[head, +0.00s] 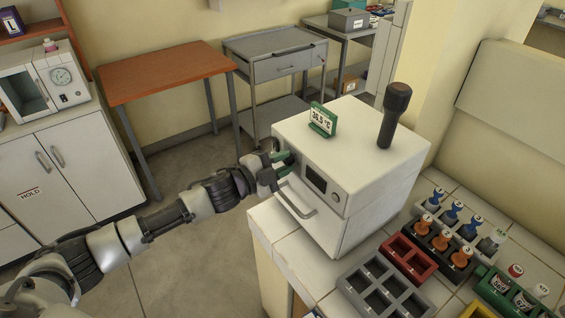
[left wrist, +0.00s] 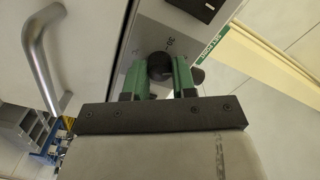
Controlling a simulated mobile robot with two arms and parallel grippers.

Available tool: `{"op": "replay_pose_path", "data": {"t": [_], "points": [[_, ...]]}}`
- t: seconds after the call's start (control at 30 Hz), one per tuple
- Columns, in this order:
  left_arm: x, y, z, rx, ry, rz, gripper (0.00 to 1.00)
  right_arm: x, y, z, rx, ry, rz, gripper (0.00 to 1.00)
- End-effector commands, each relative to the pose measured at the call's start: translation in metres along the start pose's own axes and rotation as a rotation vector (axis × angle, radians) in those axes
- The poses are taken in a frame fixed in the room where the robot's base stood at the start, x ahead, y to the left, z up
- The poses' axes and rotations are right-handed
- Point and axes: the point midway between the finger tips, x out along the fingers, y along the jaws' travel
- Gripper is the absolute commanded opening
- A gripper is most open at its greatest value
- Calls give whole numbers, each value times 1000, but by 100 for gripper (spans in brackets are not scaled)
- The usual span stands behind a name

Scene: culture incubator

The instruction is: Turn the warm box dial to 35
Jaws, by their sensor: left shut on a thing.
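The warm box (head: 345,165) is a white cabinet on the counter, with a small dark display (head: 316,179) and a bar handle on its front. Its dial (left wrist: 160,66) is a round black knob on a grey panel in the left wrist view. A mark that looks like 30 shows beside it; the other marks and the pointer are hidden or unclear. My left gripper (head: 284,162) reaches the panel's left end and covers the dial in the head view. In the left wrist view its green fingers (left wrist: 160,80) are shut on the dial from both sides. My right gripper is not in view.
A green-framed temperature sign (head: 323,119) and a dark upright tool (head: 395,114) stand on the box. A grey rack (head: 385,290), a red rack (head: 408,258) and several coloured-top vials stand to its right. The door handle (left wrist: 38,50) lies close to my left gripper.

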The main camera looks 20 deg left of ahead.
Motion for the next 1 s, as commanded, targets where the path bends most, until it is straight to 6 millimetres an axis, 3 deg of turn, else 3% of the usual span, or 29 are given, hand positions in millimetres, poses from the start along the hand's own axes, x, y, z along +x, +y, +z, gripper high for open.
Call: {"op": "replay_pose_path", "data": {"t": [0.27,0.3,0.43,0.77,1.0], "points": [[0,1,0,0,0,1,3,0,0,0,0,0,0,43],[0,1,0,-1,0,1,32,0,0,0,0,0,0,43],[0,1,0,-1,0,1,52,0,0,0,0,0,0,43],[-4,1,1,-1,0,1,52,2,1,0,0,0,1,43],[-42,5,4,1,-4,4,52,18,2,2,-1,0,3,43]]}}
